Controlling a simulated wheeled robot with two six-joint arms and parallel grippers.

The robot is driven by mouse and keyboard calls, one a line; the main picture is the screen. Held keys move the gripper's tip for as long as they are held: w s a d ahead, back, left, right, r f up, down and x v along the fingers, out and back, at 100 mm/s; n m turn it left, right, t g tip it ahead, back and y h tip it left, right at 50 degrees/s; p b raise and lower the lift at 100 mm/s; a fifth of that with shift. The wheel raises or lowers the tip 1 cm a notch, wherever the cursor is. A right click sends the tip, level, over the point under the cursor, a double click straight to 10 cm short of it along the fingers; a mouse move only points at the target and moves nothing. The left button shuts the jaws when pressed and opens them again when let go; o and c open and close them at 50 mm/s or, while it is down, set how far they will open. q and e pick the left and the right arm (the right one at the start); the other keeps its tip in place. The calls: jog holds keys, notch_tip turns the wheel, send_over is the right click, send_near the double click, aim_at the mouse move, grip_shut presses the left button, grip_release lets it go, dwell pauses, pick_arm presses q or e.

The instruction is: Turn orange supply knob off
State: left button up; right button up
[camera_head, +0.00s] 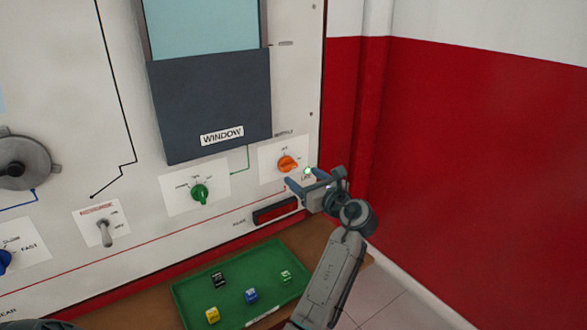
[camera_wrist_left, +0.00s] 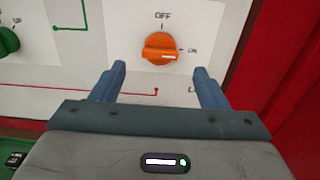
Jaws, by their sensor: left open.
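The orange supply knob (camera_head: 288,163) is on a white label plate on the panel, right of the window unit. In the left wrist view the orange knob (camera_wrist_left: 160,48) has its white mark pointing right, toward a small label; the word OFF is printed above it. My left gripper (camera_head: 299,177) is open just in front of and below the knob. In the wrist view its two blue fingers (camera_wrist_left: 159,72) are spread on either side, below the knob, with nothing between them and no visible contact. My right gripper is not seen.
A green knob (camera_head: 200,194) is left of the orange one. A toggle switch (camera_head: 105,233) and a blue knob (camera_head: 4,261) are farther left. A dark red display (camera_head: 275,210) is below. A green tray (camera_head: 190,290) with several coloured cubes lies on the ledge. A red wall (camera_head: 480,150) is at right.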

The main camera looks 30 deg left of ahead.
aim_at(291, 168)
pick_arm(q)
jog(key=x, duration=0.5)
jog(key=shift+w+a, duration=0.15)
jog(key=shift+a, duration=0.15)
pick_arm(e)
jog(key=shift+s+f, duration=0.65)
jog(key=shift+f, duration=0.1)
pick_arm(q)
jog(key=shift+f, duration=0.1)
jog(key=c, duration=1)
